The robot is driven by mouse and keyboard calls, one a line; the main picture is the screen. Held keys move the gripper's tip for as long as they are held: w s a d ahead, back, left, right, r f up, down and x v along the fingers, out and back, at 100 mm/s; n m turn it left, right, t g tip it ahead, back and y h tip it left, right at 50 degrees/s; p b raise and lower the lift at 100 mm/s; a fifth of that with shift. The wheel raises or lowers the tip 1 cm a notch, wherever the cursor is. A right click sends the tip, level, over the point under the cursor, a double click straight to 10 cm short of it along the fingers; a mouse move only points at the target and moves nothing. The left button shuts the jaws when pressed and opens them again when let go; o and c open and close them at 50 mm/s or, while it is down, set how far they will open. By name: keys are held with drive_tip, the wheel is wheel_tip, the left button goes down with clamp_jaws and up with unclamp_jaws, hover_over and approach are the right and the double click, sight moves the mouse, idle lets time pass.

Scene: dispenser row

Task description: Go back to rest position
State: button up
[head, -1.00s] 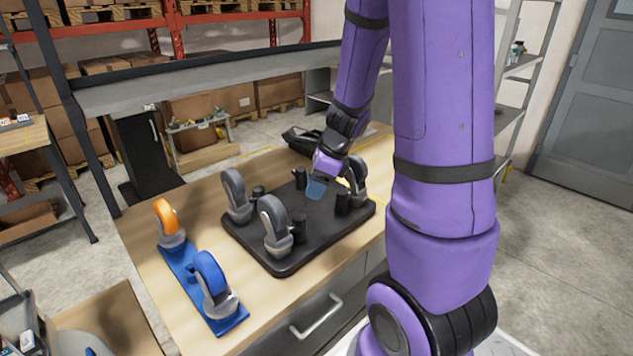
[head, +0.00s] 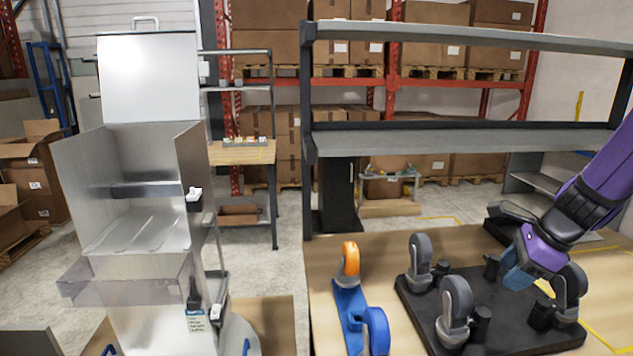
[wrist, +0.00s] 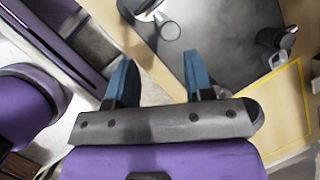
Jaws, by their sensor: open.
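My gripper (head: 522,272) is at the right of the head view, over the back right part of the black board (head: 500,345). Its two blue fingers stand apart with nothing between them in the wrist view (wrist: 160,78). Grey casters stand on the board at the left (head: 419,262), the front (head: 455,312) and the right (head: 571,292), the last one close to my gripper. Black posts (head: 480,325) also stand on the board. The wrist view shows a caster (wrist: 168,28) beyond the fingers.
A grey shelf (head: 460,142) spans behind the table. A metal dispenser (head: 140,220) stands at the left. Floor shows between the dispenser and the table.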

drive_tip(key=s+a+r+n+t+h, duration=0.1)
drive_tip(key=s+a+r+n, duration=0.4)
drive_tip(key=n, duration=0.6)
drive_tip(key=s+a+r+n+t+h, duration=0.1)
drive_tip(key=s+a+r+n+h, duration=0.1)
drive_tip(key=s+a+r+n, duration=0.4)
drive_tip(key=s+r+n, duration=0.4)
drive_tip(key=r+n, duration=0.2)
drive_tip(key=shift+s, duration=0.3)
